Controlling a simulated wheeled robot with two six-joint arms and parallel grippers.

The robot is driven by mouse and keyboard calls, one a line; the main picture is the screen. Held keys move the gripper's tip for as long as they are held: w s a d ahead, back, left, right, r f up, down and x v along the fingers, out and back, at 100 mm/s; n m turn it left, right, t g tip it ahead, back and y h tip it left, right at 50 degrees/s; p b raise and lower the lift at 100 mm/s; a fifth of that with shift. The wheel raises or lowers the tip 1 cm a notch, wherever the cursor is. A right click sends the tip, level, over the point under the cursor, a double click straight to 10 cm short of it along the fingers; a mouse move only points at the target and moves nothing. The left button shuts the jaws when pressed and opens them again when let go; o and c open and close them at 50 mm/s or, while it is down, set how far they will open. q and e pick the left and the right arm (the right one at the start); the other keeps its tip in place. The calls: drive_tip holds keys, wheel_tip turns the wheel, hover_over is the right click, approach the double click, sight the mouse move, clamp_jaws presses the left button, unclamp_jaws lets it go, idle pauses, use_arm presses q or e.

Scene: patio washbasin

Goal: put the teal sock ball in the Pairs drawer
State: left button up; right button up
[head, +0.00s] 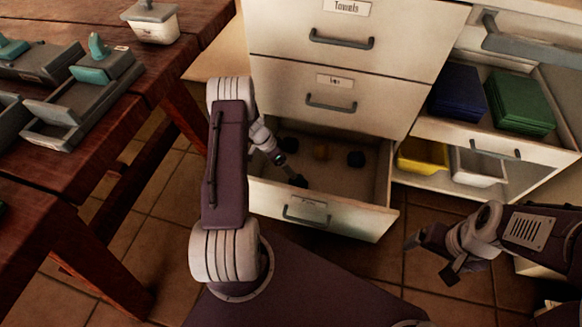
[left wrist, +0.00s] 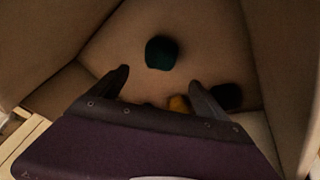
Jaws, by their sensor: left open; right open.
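The teal sock ball (left wrist: 163,53) lies on the drawer floor in the left wrist view, just beyond and between my left fingertips, apart from both. My left gripper (left wrist: 159,80) is open and empty, reaching down inside the open bottom drawer (head: 345,215). This drawer has a label too small to read for certain. In the head view I cannot tell which dark shape is the teal ball. My right gripper (head: 431,260) is open and empty, off to the right above the tiles.
An orange ball (head: 320,152) and a dark ball (head: 355,158) lie in the same drawer. Shut drawers stand above it, the top one marked Towels (head: 346,7).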

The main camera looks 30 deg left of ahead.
use_arm(q)
drive_tip(key=s+d+r+n+y, duration=0.1)
drive_tip(key=s+d+r, duration=0.2)
drive_tip(key=d+r, duration=0.1)
drive_tip(key=s+d+r+n+g+y, duration=0.1)
drive_tip(key=s+d+r+n, duration=0.1)
drive_tip(key=r, duration=0.5)
drive_tip(key=s+d+r+n+y, duration=0.1)
drive_tip(key=s+d+r, duration=0.4)
drive_tip(key=s+r, duration=0.1)
drive_tip(key=shift+s+d+r+n+g, duration=0.1)
drive_tip(key=shift+s+d+n+g, duration=0.1)
drive_tip(key=shift+d+n+g, duration=0.2)
drive_tip(key=s+d+r+n+y, duration=0.1)
drive_tip(key=s+r+n, duration=0.1)
drive_tip(key=s, duration=0.4)
drive_tip(key=shift+d+r+t, duration=0.15)
drive_tip(key=shift+r+t, duration=0.1)
drive_tip(key=shift+t, duration=0.05)
